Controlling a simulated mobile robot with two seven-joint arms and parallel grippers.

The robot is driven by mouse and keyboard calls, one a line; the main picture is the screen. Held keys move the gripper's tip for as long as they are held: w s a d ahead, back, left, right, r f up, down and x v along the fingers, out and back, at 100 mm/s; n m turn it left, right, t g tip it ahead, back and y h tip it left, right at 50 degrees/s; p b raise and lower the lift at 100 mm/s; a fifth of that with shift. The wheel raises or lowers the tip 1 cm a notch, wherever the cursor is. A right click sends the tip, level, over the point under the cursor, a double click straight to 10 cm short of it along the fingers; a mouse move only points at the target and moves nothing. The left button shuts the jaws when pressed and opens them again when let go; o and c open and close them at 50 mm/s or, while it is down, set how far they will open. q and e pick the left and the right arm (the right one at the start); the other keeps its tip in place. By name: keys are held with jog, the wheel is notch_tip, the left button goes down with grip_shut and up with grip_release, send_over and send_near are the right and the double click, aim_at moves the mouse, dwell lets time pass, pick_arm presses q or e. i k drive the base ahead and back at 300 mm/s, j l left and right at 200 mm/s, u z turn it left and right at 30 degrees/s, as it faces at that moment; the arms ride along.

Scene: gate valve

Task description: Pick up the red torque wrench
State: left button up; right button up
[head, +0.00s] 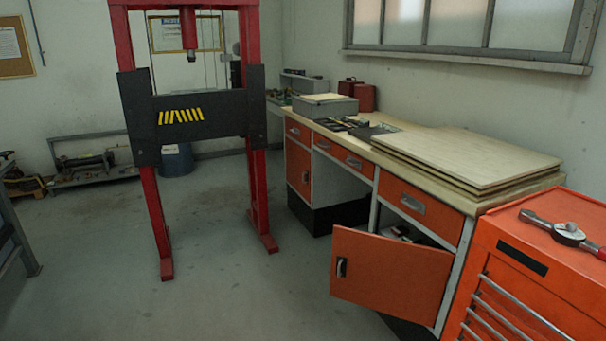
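The torque wrench (566,232) lies on top of the orange tool cabinet (512,227) at the right edge of the head view. Neither of my grippers is in view, and nothing touches the wrench.
A wooden-topped workbench (464,197) with stacked boards (470,155) stands behind the cabinet. Its orange door (390,277) hangs open into the room. A red press frame (256,190) stands at left centre. The grey floor (225,290) in front is clear.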

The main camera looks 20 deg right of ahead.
aim_at(578, 239)
jog(key=i+z, duration=0.45)
jog(key=i, duration=0.25)
jog(key=i+j+z, duration=0.15)
jog(key=i+z, duration=0.3)
jog(key=i, duration=0.3)
jog(key=i+z, duration=0.7)
jog(key=i+j+z, duration=0.35)
jog(key=l+z, duration=0.1)
jog(key=z, duration=1.7)
